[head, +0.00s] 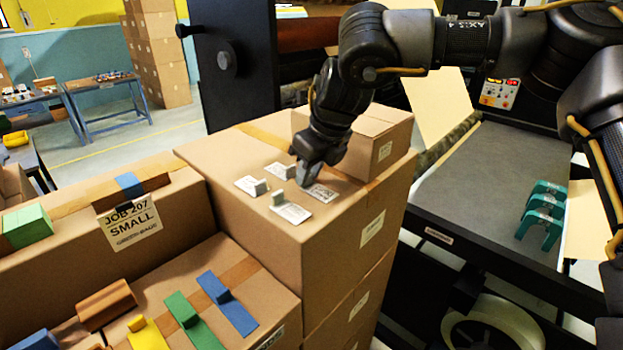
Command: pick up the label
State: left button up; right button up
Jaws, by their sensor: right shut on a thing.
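Several small white labels with raised grey tabs lie on top of a tall cardboard box (350,222). One label (246,186) is at the left, one (278,170) at the back and one (291,210) at the front. The right-hand label (321,193) has dark print on its face. My right gripper (304,184) points down and is shut on this right-hand label's tab, which the fingers hide. The label looks flat on or very near the box top; I cannot tell whether there is a gap. My left gripper is not in view.
A smaller carton (372,140) stands just behind my right gripper. At right is a grey machine bed (470,190) with teal clips (541,213).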

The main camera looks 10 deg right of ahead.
aim_at(309, 186)
jog(key=shift+r, duration=0.45)
notch_tip(309, 186, up, 2)
jog(key=shift+r+b, duration=0.15)
jog(key=shift+b, duration=0.5)
jog(key=s+a+r+b, duration=0.5)
jog(key=s+a+r, duration=0.2)
jog(key=s, duration=0.5)
notch_tip(309, 186, up, 3)
jog(key=shift+a+f+b, duration=0.1)
jog(key=shift+a+b, duration=0.15)
jog(key=shift+b, duration=0.1)
